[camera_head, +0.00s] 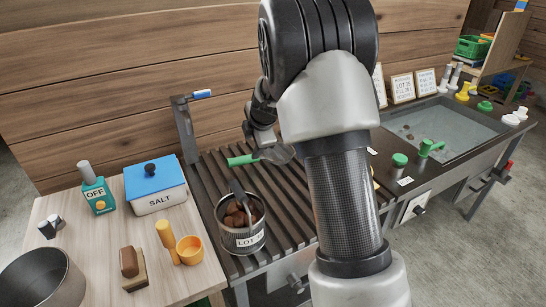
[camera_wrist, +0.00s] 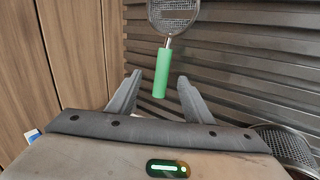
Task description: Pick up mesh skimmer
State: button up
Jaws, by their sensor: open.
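The mesh skimmer has a green handle (camera_head: 242,160) and a round wire mesh head, and lies on the dark slatted rack. In the wrist view its green handle (camera_wrist: 160,76) points towards me, and the mesh head (camera_wrist: 175,14) is cut off by the top edge. My gripper (camera_wrist: 158,79) is open, with one finger on each side of the handle's near end in the picture. I cannot tell its height over the handle or any contact. In the head view my arm hides part of the gripper.
A pot (camera_head: 239,237) labelled LOT holds brown chestnuts and a dark utensil close to the skimmer. A blue-lidded salt box (camera_head: 156,189) is on the wooden counter. A sink (camera_head: 445,132) is at right.

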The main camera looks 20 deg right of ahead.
aim_at(250, 159)
jog(key=x, duration=0.4)
jog(key=shift+w+f, duration=0.15)
jog(key=shift+f, duration=0.15)
jog(key=shift+s+b+x, duration=0.25)
jog(key=shift+b+x, duration=0.1)
jog(key=shift+x, duration=2.25)
jog(key=shift+f, duration=0.15)
grip_shut()
